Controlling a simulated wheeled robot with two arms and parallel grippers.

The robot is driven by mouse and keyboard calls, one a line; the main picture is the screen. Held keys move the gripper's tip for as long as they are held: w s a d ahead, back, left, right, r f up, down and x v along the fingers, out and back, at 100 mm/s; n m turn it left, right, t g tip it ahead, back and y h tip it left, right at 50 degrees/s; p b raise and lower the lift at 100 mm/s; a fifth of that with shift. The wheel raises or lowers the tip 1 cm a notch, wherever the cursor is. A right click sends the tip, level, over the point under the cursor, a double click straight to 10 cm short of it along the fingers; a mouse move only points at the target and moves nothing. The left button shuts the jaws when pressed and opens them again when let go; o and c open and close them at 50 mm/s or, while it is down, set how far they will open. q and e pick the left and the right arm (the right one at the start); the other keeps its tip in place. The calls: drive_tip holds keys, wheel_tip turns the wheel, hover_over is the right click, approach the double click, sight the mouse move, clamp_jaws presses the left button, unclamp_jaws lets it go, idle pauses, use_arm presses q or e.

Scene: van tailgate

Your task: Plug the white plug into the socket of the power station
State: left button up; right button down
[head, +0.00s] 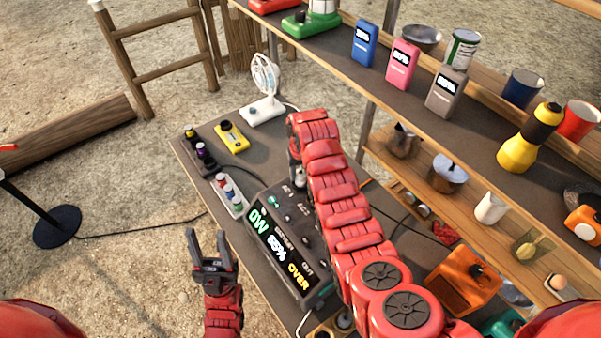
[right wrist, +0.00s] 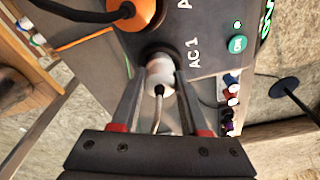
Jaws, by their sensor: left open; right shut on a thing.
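The dark power station (head: 285,240) stands on the table, its display reading "0W", "65%" and "OVER". In the right wrist view, my right gripper (right wrist: 160,78) is shut on the white plug (right wrist: 160,70), whose cable trails back between the fingers. The plug's front end meets the dark round socket (right wrist: 156,50) beside the "AC 1" label; I cannot tell how deep it sits. In the head view my right arm hides much of that spot. My left gripper (head: 210,248) is open and empty, left of the station.
An orange plug (right wrist: 135,14) with a black cable sits in the neighbouring socket. A green button (right wrist: 237,44) is near AC 1. A power strip (head: 228,195), yellow device (head: 231,137) and white fan (head: 265,90) stand on the table. Loaded shelves (head: 480,120) stand on the right.

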drive_tip(key=shift+c, duration=1.7)
unclamp_jaws()
drive_tip(key=shift+r, duration=0.15)
